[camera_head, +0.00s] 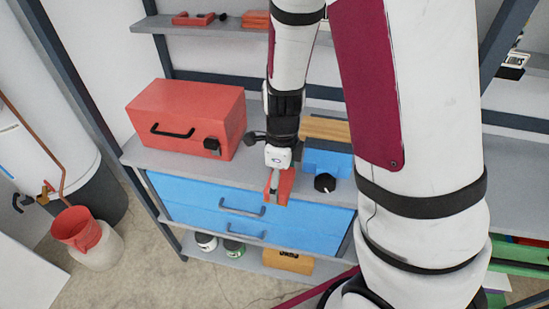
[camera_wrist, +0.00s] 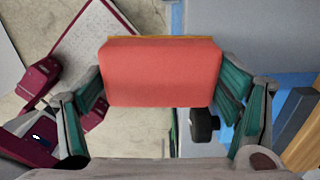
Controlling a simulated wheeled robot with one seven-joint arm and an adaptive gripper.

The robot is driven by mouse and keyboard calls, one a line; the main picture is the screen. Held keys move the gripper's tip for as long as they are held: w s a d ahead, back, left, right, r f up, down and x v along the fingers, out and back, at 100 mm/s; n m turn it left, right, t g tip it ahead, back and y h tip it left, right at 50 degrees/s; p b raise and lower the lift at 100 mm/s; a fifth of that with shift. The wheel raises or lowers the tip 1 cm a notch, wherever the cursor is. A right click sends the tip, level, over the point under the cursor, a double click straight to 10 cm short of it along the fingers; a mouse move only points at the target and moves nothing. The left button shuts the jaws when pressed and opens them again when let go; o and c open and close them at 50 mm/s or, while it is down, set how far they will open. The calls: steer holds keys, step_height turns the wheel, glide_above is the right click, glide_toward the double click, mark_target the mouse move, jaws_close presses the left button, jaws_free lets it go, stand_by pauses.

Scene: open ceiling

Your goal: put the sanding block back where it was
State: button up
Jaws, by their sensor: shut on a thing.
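The sanding block is a red block with a thin orange edge, seen large in the wrist view (camera_wrist: 160,75). My gripper (camera_wrist: 160,95) is shut on it, with green-padded fingers at its left and right sides. In the head view my gripper (camera_head: 278,182) points down just in front of the shelf edge, above the blue drawers. The red block (camera_head: 287,184) shows there at the fingers, partly hidden by them. It is held in the air, apart from the shelf top.
A red toolbox (camera_head: 185,115) stands on the grey shelf (camera_head: 180,168) at left. A blue item with a black knob (camera_head: 325,182) and wooden pieces (camera_head: 326,128) stand right of my gripper. Blue drawers (camera_head: 240,212) lie below.

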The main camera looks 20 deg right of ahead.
steer(key=shift+s+a+n, duration=0.3)
steer(key=shift+s+a, duration=0.15)
steer(key=shift+s, duration=0.2)
glide_above(260, 165)
steer(key=shift+f, duration=0.85)
steer(key=shift+f+p, duration=0.35)
steer(key=shift+f, duration=1.4)
steer(key=shift+f, duration=0.1)
steer(key=o, duration=0.9)
steer(key=shift+o, duration=0.2)
